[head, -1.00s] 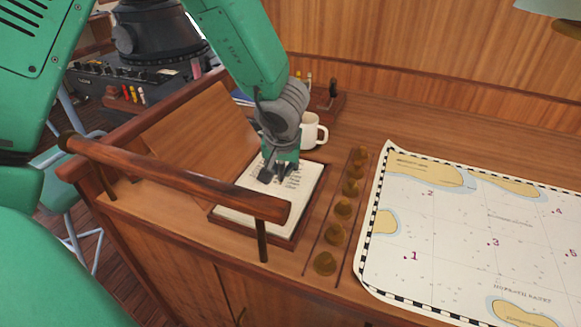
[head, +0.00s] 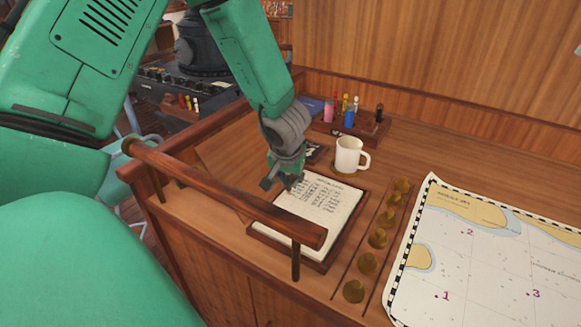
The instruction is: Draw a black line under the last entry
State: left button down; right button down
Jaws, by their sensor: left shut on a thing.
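The logbook (head: 318,222) lies open in a wooden tray on the desk, with a heading and several lines of handwritten entries on the upper part of its page. The lower part of the page looks blank. My left gripper (head: 281,184) is at the upper left edge of the page, close above it. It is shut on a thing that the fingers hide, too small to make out. I cannot tell whether it touches the paper. My right gripper is out of view.
A white mug (head: 349,155) stands behind the logbook. A wooden rack (head: 362,130) holds several coloured pens and a dark upright item. A wooden rail (head: 225,190) crosses in front of the book. Brass knobs (head: 378,238) and a chart (head: 480,255) lie to the right.

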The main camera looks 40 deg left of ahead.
pick_arm(q)
jog(key=shift+d+r, duration=0.2)
jog(key=shift+d, duration=0.3)
jog(key=shift+a+f, duration=0.15)
jog(key=shift+a, duration=0.45)
jog(key=shift+s+a+f+p, duration=0.1)
jog(key=shift+s+a+p, duration=0.05)
jog(key=shift+a+p, duration=0.35)
jog(key=shift+d+r, duration=0.2)
jog(key=shift+d, duration=0.45)
jog(key=shift+a+f, duration=0.3)
jog(key=shift+a, duration=0.35)
jog(key=shift+d, duration=0.55)
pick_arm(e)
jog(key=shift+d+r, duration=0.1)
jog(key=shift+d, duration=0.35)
pick_arm(q)
jog(key=shift+a+f, duration=0.1)
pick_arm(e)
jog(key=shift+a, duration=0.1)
